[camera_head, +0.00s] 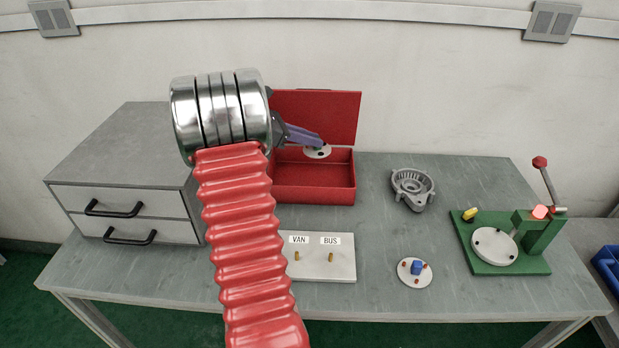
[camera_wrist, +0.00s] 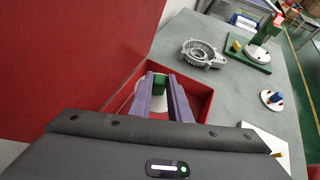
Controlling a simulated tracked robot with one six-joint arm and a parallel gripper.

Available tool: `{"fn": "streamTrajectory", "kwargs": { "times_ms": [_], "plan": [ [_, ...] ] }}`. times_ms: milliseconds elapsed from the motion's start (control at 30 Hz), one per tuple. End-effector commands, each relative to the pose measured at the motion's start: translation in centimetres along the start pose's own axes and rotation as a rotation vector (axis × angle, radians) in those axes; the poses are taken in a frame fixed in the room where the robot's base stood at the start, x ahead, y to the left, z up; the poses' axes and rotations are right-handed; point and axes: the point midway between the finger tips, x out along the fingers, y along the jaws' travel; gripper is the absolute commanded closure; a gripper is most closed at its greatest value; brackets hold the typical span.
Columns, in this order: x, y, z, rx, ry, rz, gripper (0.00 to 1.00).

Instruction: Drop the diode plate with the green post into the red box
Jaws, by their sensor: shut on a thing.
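My gripper (camera_head: 312,139) is shut on the green post (camera_wrist: 159,81) of a pale round diode plate (camera_head: 317,152). The purple fingers stand on either side of the post in the wrist view (camera_wrist: 161,88). The plate hangs over the red box (camera_head: 312,188), which stands at the back of the bench with its lid (camera_head: 330,112) raised. The box wall (camera_wrist: 203,97) also shows around the plate in the wrist view. My arm hides the left part of the box in the head view, and the fingers hide part of the plate in the wrist view.
A grey drawer unit (camera_head: 125,200) stands at the left. A panel marked VAN and BUS (camera_head: 320,265) lies in front of the box. A blue-post plate (camera_head: 415,270), a grey housing (camera_head: 412,188) and a green press (camera_head: 510,258) stand to the right.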

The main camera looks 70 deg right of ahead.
Motion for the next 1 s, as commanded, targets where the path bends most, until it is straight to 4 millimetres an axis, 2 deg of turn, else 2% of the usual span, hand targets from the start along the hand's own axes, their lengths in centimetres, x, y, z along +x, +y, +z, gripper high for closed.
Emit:
{"fn": "streamTrajectory", "kwargs": {
  "times_ms": [400, 800, 833, 1000],
  "plan": [
    [1.9, 0.0, -3.4, -0.001, 0.000, -0.001, 1.00],
    [2.3, 0.0, -3.9, 0.002, 0.000, -0.001, 1.00],
    [2.3, 0.0, -3.9, 0.002, 0.000, -0.001, 0.83],
    [2.3, 0.0, -3.9, 0.002, 0.000, -0.001, 0.71]
  ]
}}
